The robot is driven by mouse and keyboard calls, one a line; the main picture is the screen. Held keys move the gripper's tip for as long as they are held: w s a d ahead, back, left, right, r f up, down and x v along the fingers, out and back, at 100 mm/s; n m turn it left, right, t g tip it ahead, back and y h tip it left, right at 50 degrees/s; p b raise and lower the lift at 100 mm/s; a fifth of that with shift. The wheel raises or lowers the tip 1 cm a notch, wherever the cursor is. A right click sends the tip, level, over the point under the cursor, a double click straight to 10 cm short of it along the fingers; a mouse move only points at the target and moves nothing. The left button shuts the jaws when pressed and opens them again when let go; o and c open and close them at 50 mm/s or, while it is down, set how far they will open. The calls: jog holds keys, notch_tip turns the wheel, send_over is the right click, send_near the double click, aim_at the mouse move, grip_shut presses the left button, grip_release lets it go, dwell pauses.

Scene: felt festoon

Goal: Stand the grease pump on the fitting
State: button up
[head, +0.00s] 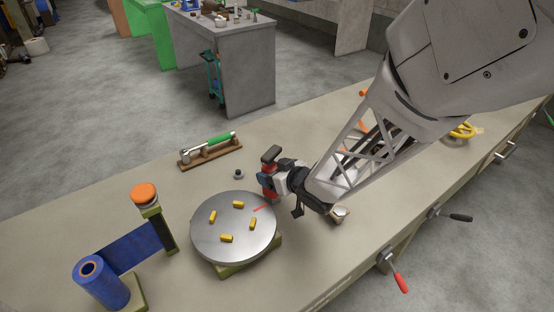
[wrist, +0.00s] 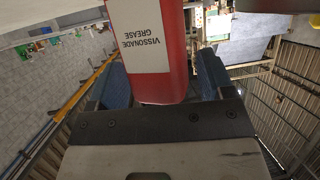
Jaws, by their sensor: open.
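The grease pump (head: 267,181) has a red body and a dark handle on top. In the head view it is roughly upright at the tip of my arm, and its foot is hard to make out. In the wrist view its red body with a white "VISSONADE GREASE" label (wrist: 148,48) is between the blue-padded fingers of my gripper (wrist: 165,85). The jaws are open around the pump. In the head view my gripper (head: 272,182) partly hides it. A small grey round piece with a dark centre (head: 238,174), which looks like the fitting, is on the bench left of the pump.
A round metal plate (head: 222,252) with several yellow pieces stands just front-left of my gripper. A blue roll (head: 100,284) and an orange-topped post (head: 145,194) are at left. A rack (head: 190,162) holds a green-handled tool behind. A small cup (head: 340,211) is close to my wrist.

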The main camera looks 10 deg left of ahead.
jog(key=v, duration=1.1)
jog(key=shift+s+d+r, duration=0.1)
dwell(0.5)
jog(key=s+d+r+m+h, duration=0.1)
jog(key=d+r+m+h, duration=0.35)
jog(key=d, duration=0.45)
jog(key=s+d+r+m+h, duration=0.1)
jog(key=d+r+m+h, duration=0.2)
jog(key=d+h, duration=0.45)
jog(key=s+d+r+m+g, duration=0.1)
jog(key=s+d+r+g, duration=0.1)
jog(key=s, duration=0.5)
jog(key=s+d+r+m+g+y, duration=0.1)
jog(key=s+d+r+m+g, duration=0.1)
jog(key=s, duration=0.6)
jog(key=shift+s+d+r+g, duration=0.25)
jog(key=shift+d+r+g, duration=0.45)
jog(key=shift+r+g, duration=0.1)
